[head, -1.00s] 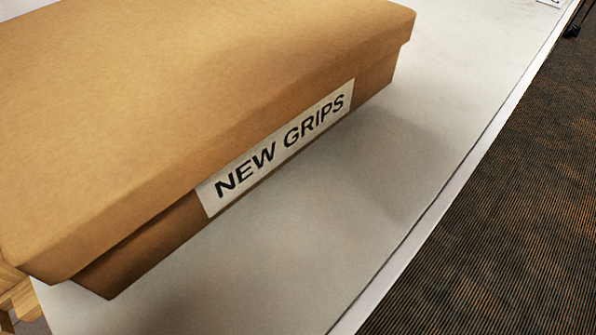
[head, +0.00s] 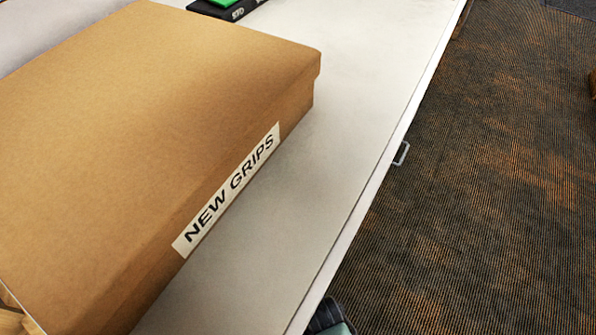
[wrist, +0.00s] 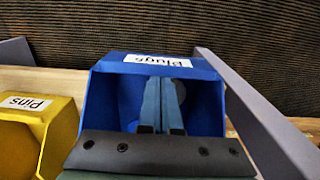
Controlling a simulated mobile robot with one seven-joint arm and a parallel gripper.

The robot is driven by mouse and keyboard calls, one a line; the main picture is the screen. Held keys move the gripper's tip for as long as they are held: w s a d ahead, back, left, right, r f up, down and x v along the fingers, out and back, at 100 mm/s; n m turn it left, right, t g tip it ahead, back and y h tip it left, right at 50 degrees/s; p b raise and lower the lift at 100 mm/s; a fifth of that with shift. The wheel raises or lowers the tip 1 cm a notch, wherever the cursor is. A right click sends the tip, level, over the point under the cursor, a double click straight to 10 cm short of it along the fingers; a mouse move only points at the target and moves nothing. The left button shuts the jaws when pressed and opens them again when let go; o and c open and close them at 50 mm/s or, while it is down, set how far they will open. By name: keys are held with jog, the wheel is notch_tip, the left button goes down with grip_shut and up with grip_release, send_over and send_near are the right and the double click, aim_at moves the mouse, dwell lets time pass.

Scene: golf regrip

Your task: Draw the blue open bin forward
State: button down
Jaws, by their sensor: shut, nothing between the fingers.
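The blue open bin (wrist: 208,103) is in the middle of the wrist view, with a white "Plugs" label (wrist: 157,60) that appears upside down on its upper edge. My gripper (wrist: 166,84) is in front of the bin's dark opening, its two blue-grey fingers side by side and shut with nothing between them. I cannot tell how far the fingertips reach into the bin or whether they touch it. My gripper's dark body covers the bin's lower part. The bin does not show in the head view.
A yellow "Pins" bin (wrist: 28,137) stands left of the blue bin. A grey bar (wrist: 258,115) runs along its right. The head view shows a brown "NEW GRIPS" box (head: 170,100) on a pale worktop (head: 350,95), a metal handle (head: 401,153) at its edge, and carpet.

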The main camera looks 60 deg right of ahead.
jog(key=shift+s+f, duration=0.1)
jog(key=shift+s, duration=0.4)
